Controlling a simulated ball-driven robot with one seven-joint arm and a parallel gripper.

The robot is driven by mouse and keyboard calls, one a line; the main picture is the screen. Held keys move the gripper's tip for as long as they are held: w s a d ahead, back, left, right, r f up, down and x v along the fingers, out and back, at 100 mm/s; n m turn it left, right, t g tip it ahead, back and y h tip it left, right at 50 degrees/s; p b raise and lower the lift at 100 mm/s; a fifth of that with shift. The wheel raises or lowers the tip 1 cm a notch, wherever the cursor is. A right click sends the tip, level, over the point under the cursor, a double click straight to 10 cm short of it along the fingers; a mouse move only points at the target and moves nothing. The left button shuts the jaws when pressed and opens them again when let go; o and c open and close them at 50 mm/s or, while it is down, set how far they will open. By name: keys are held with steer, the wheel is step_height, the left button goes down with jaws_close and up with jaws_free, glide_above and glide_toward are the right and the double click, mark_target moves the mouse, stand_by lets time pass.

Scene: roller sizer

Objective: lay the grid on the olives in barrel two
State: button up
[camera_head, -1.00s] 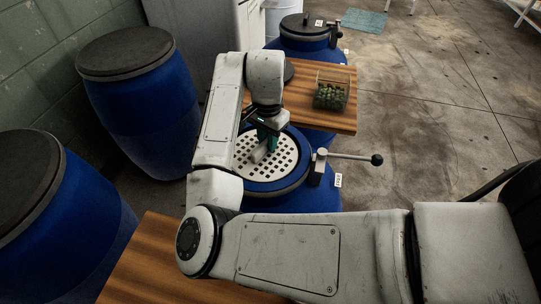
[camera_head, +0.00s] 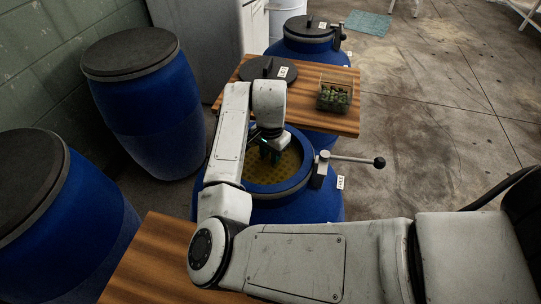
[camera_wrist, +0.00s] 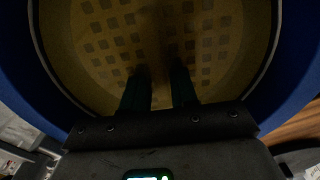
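The grid (camera_head: 290,165) lies inside the open blue barrel (camera_head: 300,207), below its rim, and looks yellow as if under cloudy liquid. In the wrist view the grid (camera_wrist: 105,45) shows as a disc of dark square holes. My gripper (camera_head: 270,156) points down into the barrel over the grid. In the wrist view its two dark green fingers (camera_wrist: 160,88) stand apart over the grid's middle. A dim brown band lies between them; I cannot tell whether it is the grid's handle or shadow. No olives are visible in this barrel.
A clamp with a long ball-ended lever (camera_head: 350,160) sticks out right of the barrel rim. Behind, a wooden table (camera_head: 315,110) holds a black lid (camera_head: 262,68) and a clear box of olives (camera_head: 334,95). Closed blue barrels (camera_head: 150,115) stand at left. The floor at right is clear.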

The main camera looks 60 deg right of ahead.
steer(key=o, duration=0.3)
step_height(320, 180, up, 12)
steer(key=shift+r+b, duration=0.15)
steer(key=shift+b, duration=0.15)
stand_by(0.4)
stand_by(0.4)
